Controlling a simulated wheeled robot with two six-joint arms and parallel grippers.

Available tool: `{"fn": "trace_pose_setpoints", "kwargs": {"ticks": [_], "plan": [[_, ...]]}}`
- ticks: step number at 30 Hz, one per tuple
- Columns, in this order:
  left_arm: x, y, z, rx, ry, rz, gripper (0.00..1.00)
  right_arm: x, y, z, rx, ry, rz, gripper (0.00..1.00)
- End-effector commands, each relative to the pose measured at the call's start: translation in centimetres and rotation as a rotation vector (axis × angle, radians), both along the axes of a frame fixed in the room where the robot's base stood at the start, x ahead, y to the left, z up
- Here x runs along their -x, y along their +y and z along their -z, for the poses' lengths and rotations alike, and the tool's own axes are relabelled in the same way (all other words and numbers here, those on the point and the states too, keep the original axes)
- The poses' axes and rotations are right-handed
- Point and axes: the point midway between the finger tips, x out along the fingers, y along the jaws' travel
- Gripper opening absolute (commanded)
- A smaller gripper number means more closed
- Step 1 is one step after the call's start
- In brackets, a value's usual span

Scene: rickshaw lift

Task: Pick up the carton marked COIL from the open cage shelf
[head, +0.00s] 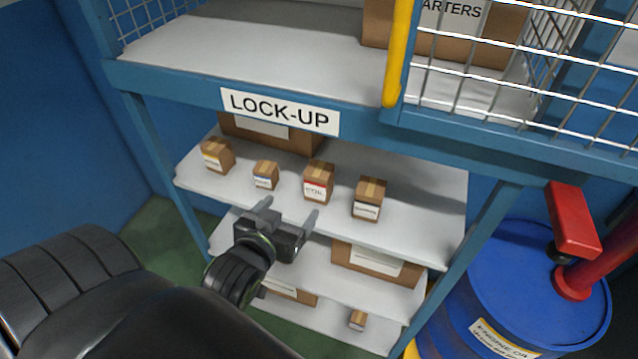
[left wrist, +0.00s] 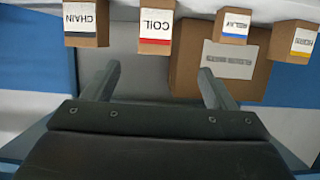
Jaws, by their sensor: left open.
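The COIL carton (head: 318,183) is a small brown box with a red-striped label. It stands on the shelf (head: 420,232) below the LOCK-UP sign, third from the left in the head view. In the left wrist view the COIL carton (left wrist: 156,30) reads clearly, between CHAIN and RELAY. My left gripper (head: 288,208) is open and empty, in front of the shelf edge, apart from the cartons. In the left wrist view its fingers (left wrist: 158,74) point toward the row, with COIL beyond the gap between them. My right gripper is not in view.
The CHAIN carton (head: 368,198) and RELAY carton (head: 265,175) flank COIL; the HORN carton (head: 216,154) stands farther left. A larger box (head: 270,136) is behind. The blue LOCK-UP beam (head: 185,87) and mesh cage (head: 530,80) overhang. A blue drum (head: 530,270) stands at right.

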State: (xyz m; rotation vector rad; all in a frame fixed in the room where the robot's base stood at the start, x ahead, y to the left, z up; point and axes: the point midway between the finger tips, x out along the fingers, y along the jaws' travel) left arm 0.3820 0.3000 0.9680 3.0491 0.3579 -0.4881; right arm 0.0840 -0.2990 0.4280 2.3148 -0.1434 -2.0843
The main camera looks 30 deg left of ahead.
Motion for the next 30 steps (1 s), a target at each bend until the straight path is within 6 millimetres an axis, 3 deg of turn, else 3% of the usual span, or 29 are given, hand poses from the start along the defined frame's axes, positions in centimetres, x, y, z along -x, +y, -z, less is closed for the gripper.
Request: {"fn": "trace_pose_setpoints", "kwargs": {"ticks": [4,9,12,21,30], "plan": [[-0.3,0.1,-0.6,-0.002,-0.020,0.000,0.79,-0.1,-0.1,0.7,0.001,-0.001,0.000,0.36],[-2.3,0.5,0.1,-0.004,-0.024,-0.001,0.79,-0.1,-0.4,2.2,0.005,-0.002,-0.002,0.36],[-4.2,1.0,0.2,-0.004,-0.018,-0.001,0.79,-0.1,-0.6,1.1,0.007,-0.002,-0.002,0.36],[-9.3,2.2,1.8,-0.002,-0.018,-0.003,0.79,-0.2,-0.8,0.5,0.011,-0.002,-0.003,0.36],[-11.4,2.6,2.5,0.000,-0.018,-0.003,0.79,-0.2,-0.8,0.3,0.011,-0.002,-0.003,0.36]]}}
